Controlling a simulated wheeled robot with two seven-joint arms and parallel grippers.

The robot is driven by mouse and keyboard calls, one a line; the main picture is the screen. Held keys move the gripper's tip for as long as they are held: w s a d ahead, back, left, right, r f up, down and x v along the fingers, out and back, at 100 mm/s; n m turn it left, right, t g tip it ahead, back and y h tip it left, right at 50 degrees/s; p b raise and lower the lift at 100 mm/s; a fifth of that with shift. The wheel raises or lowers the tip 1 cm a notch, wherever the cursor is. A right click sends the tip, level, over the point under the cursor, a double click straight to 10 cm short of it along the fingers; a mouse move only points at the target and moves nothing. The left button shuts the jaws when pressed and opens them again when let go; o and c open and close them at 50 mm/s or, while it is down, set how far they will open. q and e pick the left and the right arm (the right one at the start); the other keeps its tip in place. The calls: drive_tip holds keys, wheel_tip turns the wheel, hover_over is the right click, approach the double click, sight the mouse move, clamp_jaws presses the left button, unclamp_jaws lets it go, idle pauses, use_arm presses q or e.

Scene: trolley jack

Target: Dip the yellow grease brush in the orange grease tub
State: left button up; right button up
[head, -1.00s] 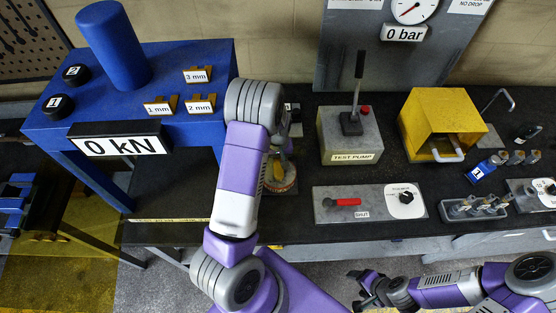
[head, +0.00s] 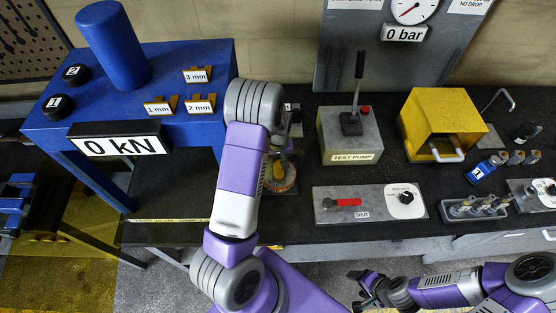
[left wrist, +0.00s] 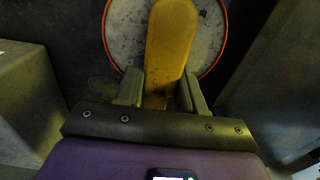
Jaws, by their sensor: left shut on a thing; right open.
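The yellow grease brush (left wrist: 170,45) is held between the fingers of my left gripper (left wrist: 158,92) in the left wrist view. It lies across the picture of the round tub (left wrist: 206,40), which has an orange rim and a pale speckled inside. I cannot tell whether the brush touches the grease. In the head view the tub (head: 283,186) shows just right of my left forearm, partly hidden, with a bit of the yellow brush (head: 278,170) above it. My left gripper is mostly hidden there by my arm. My right gripper (head: 362,290) is open and empty at the bottom, in front of the bench.
A test pump (head: 349,138) and a shut-valve panel (head: 335,205) stand right of the tub. A yellow box (head: 425,115) is further right, near a small tray of fittings (head: 476,208). The blue press table (head: 200,60) stands to the left.

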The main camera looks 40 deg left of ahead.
sight(278, 160)
use_arm(q)
drive_tip(key=shift+r+p, duration=2.4)
drive_tip(key=shift+r, duration=1.1)
drive_tip(key=shift+f, duration=0.1)
